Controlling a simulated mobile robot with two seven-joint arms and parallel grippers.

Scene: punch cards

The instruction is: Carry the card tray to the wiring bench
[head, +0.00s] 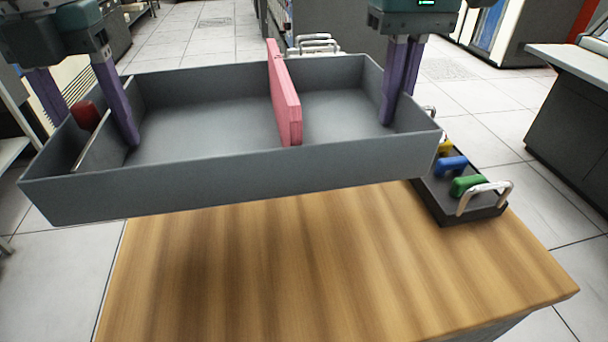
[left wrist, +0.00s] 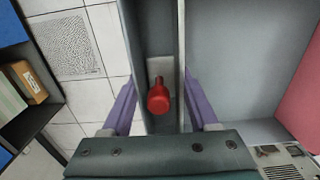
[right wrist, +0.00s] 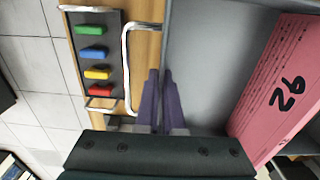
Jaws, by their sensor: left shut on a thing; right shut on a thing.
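The card tray (head: 230,180) is a long grey open box, roughly level, and appears raised over a wooden top. A pink card stack (head: 285,100) stands upright across it; black digits mark it in the right wrist view (right wrist: 275,90). A red-handled object (head: 85,115) sits in the narrow left end compartment, also visible in the left wrist view (left wrist: 160,95). My left gripper (head: 92,130) is shut on the tray's left end, its fingers on either side of that compartment. My right gripper (head: 397,110) is shut on the tray's right wall.
The wooden top (head: 340,260) is bare in front of the tray. A dark block (head: 440,205) with coloured grips and metal loops sits on its right side, close to the tray's right end. Grey cabinets (head: 570,130) stand at the right. Tiled floor (head: 200,35) is open behind.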

